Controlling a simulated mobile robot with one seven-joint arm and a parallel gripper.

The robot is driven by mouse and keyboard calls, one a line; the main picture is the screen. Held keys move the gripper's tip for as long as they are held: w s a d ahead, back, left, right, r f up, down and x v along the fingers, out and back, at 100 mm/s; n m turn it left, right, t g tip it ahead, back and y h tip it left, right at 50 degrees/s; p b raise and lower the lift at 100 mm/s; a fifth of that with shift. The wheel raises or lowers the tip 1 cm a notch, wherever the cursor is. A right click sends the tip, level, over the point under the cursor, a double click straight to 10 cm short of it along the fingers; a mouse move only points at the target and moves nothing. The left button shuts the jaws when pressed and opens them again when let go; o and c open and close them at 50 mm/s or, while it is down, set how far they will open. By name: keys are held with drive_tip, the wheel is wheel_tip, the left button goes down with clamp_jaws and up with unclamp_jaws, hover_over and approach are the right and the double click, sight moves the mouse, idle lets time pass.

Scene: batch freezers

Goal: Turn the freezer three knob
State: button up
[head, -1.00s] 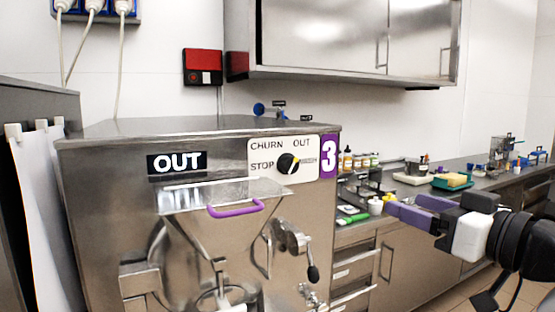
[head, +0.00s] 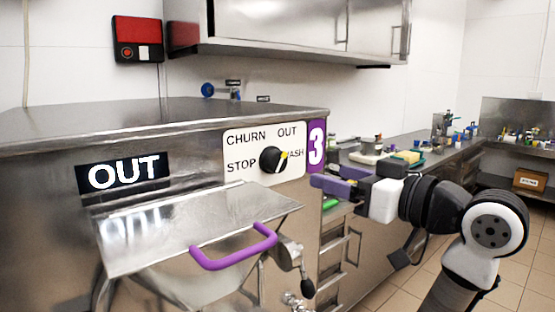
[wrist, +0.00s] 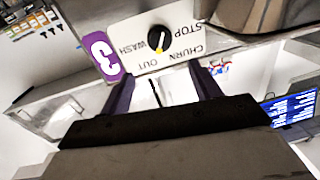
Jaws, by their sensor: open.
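The freezer three knob (head: 273,159) is black with a yellow mark, on a white panel (head: 236,140) lettered CHURN, OUT, STOP and WASH. A purple "3" label (head: 316,146) sits right of the panel. My gripper (head: 328,178) has purple fingers, is open and empty, and is just right of the panel in the head view. In the wrist view (wrist: 162,84) both fingers are spread apart.
A steel lid with a purple handle (head: 235,247) juts out below the panel. A lit OUT display (head: 124,172) is at the left. A counter (head: 455,157) with small items runs behind my arm. A wall cabinet (head: 275,25) hangs above.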

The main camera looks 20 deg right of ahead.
sight(281, 162)
drive_tip(key=p+x, duration=0.4)
drive_tip(key=x, duration=0.8)
drive_tip(key=shift+w+a, duration=0.2)
drive_tip(key=shift+w, duration=0.1)
drive_tip(key=shift+c, duration=0.3)
drive_tip(key=c, duration=0.9)
